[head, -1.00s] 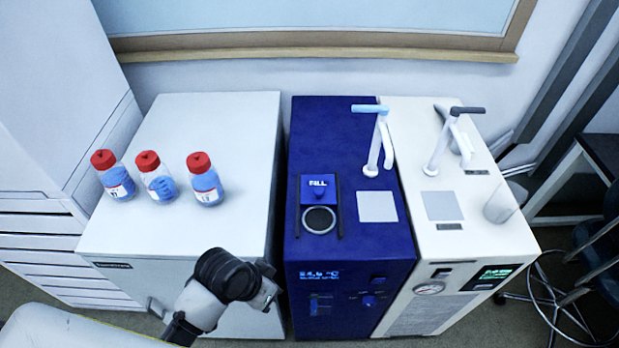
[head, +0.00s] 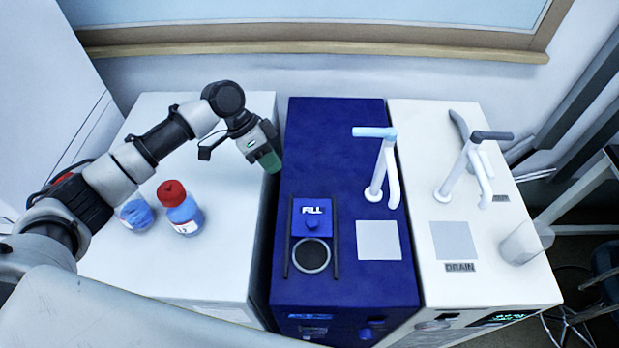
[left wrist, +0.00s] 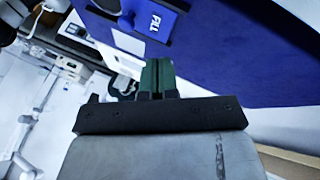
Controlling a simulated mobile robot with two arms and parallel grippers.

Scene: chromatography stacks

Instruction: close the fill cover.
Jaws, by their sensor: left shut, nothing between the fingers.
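The fill cover (head: 312,214) is a blue sliding plate marked FILL, with a small knob, on top of the dark blue unit (head: 335,130). It sits between two dark rails, behind the round fill opening (head: 311,256), which is uncovered. In the left wrist view the FILL plate (left wrist: 158,20) shows at the top, beyond the fingers. My left gripper (head: 270,164) is shut and empty, its green fingers above the gap between the white cabinet and the blue unit, left of and behind the cover. The fingers (left wrist: 158,77) are together in the left wrist view. My right gripper is not in view.
Bottles with blue contents stand on the white cabinet (head: 235,230), one with a red cap (head: 182,208). A blue-handled tap (head: 382,165) and a square plate (head: 379,240) are right of the cover. The white DRAIN unit (head: 420,120) stands beside the blue unit.

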